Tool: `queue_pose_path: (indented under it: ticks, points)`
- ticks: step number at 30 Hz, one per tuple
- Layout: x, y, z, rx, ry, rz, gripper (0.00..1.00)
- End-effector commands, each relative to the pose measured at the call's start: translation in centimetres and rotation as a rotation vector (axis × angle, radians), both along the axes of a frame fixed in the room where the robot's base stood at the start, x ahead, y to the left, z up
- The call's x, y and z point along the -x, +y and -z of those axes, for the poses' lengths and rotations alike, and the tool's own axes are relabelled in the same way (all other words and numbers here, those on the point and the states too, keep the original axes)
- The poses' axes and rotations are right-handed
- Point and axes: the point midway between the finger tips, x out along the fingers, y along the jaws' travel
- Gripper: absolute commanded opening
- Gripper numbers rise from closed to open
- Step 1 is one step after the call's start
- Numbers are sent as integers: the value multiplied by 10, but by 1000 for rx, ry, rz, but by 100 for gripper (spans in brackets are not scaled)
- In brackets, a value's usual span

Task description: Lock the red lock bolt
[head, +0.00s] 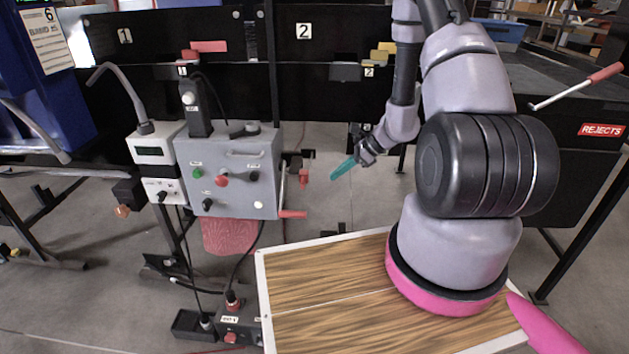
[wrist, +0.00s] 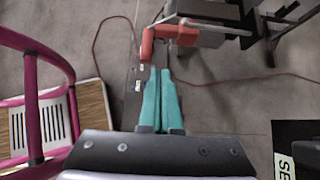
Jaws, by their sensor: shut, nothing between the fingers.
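A small red piece (head: 304,176) that looks like the lock bolt hangs at the right side of the grey control box (head: 262,160) in the head view. A red piece (wrist: 147,46) also shows just beyond and slightly left of my fingertips in the wrist view; I take it for the same bolt. My gripper (head: 334,176) has teal fingers, shut and empty, pointing down-left, to the right of the bolt with a gap in the head view. In the wrist view my gripper (wrist: 160,70) has its fingers side by side. Whether the tips touch the red piece cannot be told.
A red-handled lever (head: 292,214) sticks out low at the box's right side, below the bolt. Cables hang under the box. A reject bin (head: 585,150) with a red-handled bar stands at the right. Open floor lies behind my gripper.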

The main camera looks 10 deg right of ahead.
Motion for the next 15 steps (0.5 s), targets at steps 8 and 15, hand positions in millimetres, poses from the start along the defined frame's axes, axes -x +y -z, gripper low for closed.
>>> queue_pose_path:
  ticks: [8,15]
  points:
    - [-13,42,30,1,-2,-5,0]
    - [-21,64,30,0,-1,-2,0]
